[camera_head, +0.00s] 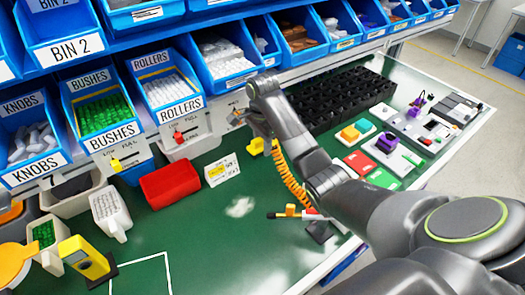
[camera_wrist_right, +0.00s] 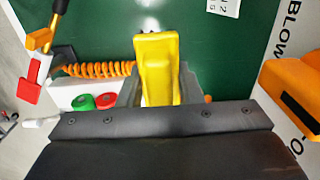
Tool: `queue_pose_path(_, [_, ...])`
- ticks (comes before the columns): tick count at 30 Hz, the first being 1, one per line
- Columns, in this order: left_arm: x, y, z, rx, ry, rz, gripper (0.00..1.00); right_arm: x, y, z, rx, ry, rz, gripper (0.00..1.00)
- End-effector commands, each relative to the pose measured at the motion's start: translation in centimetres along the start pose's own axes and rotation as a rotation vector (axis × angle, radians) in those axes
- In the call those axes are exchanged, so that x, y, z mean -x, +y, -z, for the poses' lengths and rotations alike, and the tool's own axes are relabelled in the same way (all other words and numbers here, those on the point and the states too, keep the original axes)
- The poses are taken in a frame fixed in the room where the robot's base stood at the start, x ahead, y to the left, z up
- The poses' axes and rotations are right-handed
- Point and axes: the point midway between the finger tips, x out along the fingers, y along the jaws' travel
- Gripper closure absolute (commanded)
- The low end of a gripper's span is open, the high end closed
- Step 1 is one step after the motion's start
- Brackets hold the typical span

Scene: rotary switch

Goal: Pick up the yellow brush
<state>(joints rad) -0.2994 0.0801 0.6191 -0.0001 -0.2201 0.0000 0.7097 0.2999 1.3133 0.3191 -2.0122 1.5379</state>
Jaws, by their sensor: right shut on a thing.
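The yellow brush (camera_wrist_right: 157,65) is between the fingers of my right gripper (camera_wrist_right: 160,88) in the right wrist view, with small dark tips at its far end. My right gripper is shut on it. In the head view, the brush shows as a small yellow piece (camera_head: 256,147) at the end of my right gripper (camera_head: 252,128), over the back of the green mat. The arm hides part of it, and I cannot tell its exact height above the mat. My left gripper is not in view.
Blue bins of parts (camera_head: 180,85) line the back. A red bin (camera_head: 170,185) and a small white card (camera_head: 222,170) are left of the gripper. A black grid tray (camera_head: 340,98) is behind the arm. The green mat's front middle (camera_head: 225,240) is mostly clear.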

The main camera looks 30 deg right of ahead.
Motion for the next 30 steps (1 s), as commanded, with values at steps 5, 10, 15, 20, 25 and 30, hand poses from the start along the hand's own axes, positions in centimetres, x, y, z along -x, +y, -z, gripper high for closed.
queue_pose_path(5, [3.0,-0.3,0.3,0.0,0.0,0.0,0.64,0.6,2.8,0.0,-0.001,0.0,-0.002,0.91])
queue_pose_path(10, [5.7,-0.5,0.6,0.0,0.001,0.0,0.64,0.7,6.8,0.0,0.0,-0.001,-0.003,0.91])
queue_pose_path(15, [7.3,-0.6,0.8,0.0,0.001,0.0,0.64,0.4,11.0,0.1,0.0,0.001,-0.002,0.91])
queue_pose_path(20, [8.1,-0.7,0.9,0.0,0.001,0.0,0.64,0.2,14.4,0.1,-0.001,0.001,-0.001,0.91])
queue_pose_path(25, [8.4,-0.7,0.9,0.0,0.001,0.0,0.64,0.0,16.7,0.0,-0.001,0.0,0.0,0.91])
queue_pose_path(30, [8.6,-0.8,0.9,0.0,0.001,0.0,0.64,0.0,17.8,0.0,0.0,0.001,0.001,0.91])
